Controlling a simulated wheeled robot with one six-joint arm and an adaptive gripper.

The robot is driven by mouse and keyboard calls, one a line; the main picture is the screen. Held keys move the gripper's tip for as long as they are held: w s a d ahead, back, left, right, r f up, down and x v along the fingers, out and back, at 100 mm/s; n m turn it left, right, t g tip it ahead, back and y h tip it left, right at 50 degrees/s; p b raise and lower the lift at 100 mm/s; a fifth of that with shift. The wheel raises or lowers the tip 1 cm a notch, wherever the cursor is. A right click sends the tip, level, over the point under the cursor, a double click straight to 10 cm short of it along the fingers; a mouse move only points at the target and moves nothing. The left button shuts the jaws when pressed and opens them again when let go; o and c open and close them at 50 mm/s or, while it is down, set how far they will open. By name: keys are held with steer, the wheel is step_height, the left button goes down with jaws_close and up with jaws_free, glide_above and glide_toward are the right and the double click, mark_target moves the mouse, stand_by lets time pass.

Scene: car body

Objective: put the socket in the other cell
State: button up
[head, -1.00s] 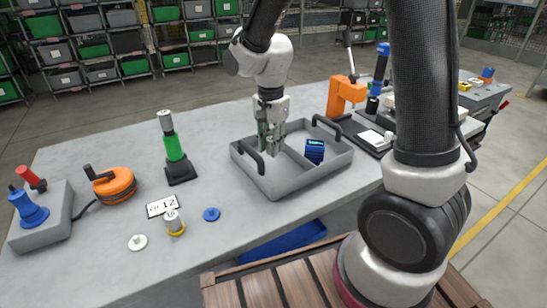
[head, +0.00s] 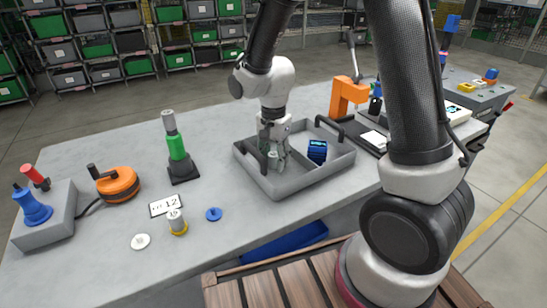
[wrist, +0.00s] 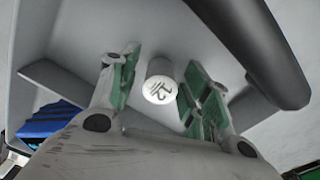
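The tray (head: 275,187) is grey with a divider making two cells and black handles. My gripper (head: 273,157) points down into its left cell. In the wrist view my gripper (wrist: 160,88) is open, with green-padded fingers on either side of the socket (wrist: 160,82). The socket is a small pale cylinder with dark marks on its round end. Small gaps show between it and the pads. In the head view the fingers mostly hide it. A dark blue block (head: 317,151) is in the right cell; its blue side shows in the wrist view (wrist: 48,120).
A green-and-black post (head: 177,148), an orange round device (head: 117,184) and a silver cylinder with a yellow base (head: 176,222) stand left of the tray. A blue disc (head: 213,214) and white disc (head: 141,241) lie in front. An orange fixture (head: 348,97) stands behind right.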

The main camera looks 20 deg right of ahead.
mark_target(274, 154)
step_height(274, 154, up, 12)
steer(key=r, duration=0.1)
steer(key=s+d+r+n+t, duration=0.2)
steer(key=s+d+r+n, duration=0.2)
steer(key=s+d, duration=0.4)
steer(key=s+d+r+n+t, duration=0.2)
steer(key=s+d+r+n, duration=0.3)
steer(key=s+d, duration=0.3)
steer(key=s+n, duration=0.1)
steer(key=s, duration=0.2)
steer(key=shift+r, duration=0.2)
steer(key=shift+d, duration=0.1)
stand_by(0.4)
